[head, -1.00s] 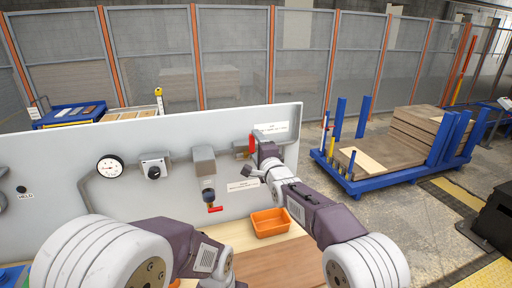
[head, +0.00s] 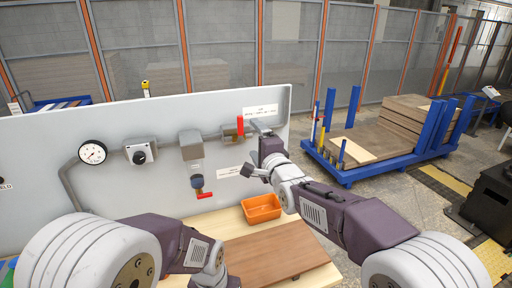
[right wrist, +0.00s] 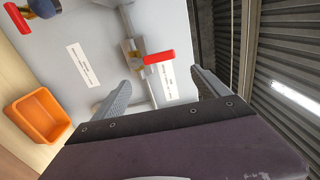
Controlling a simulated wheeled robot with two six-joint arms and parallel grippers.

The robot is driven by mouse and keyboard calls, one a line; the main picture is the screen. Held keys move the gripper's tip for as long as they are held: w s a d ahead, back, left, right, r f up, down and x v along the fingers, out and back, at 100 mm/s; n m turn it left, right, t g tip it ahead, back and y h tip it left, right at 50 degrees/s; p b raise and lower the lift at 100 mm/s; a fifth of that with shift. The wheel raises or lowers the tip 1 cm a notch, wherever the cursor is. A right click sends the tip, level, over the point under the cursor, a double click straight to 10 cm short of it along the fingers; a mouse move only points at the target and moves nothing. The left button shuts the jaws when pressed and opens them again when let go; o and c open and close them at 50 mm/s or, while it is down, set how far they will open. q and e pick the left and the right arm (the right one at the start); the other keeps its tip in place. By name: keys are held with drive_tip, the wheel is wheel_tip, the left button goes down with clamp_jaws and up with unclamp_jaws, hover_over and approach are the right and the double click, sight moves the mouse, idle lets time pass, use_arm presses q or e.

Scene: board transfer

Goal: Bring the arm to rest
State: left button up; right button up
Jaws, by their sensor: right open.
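My right gripper (head: 256,147) is open and empty in front of the right end of the grey panel (head: 110,190). It is just right of a valve with a red handle (head: 240,125); the two look apart. In the right wrist view the two fingers (right wrist: 160,90) are spread wide. The red handle (right wrist: 159,58) shows beyond them, with nothing held between. My left arm shows at the lower left of the head view, but its gripper is out of the picture.
The panel also carries a gauge (head: 92,153), a switch box (head: 139,152) and a second red-handled valve (head: 203,195). An orange tray (head: 262,216) sits on the wooden bench (head: 275,255) below. A blue cart (head: 345,176) with boards stands at the right, with open floor before it.

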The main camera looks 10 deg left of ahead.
drive_tip(key=w+d+f+m+t+h, duration=0.1)
drive_tip(key=w+d+m+h, duration=0.1)
drive_tip(key=d, duration=0.6)
drive_tip(key=w+d+m+h, duration=0.1)
drive_tip(key=w+d+h, duration=0.15)
drive_tip(key=d, duration=0.55)
drive_tip(key=s+d+f+n+g+h, duration=0.1)
drive_tip(key=s+d+f+g+h, duration=0.4)
drive_tip(key=d+f, duration=0.65)
drive_tip(key=s+d+f+n+g, duration=0.2)
drive_tip(key=s+f, duration=0.4)
drive_tip(key=s, duration=0.3)
drive_tip(key=s+d+f+n+g, duration=0.2)
drive_tip(key=s+f+n+g, duration=0.2)
drive_tip(key=s, duration=0.6)
drive_tip(key=s+d+f+n+g, duration=0.2)
drive_tip(key=s+f+n+g, duration=0.1)
drive_tip(key=s+f+n, duration=0.4)
wheel_tip(320, 180, down, 3)
drive_tip(key=s, duration=0.2)
drive_tip(key=shift+s+g, duration=0.35)
drive_tip(key=shift+g, duration=0.05)
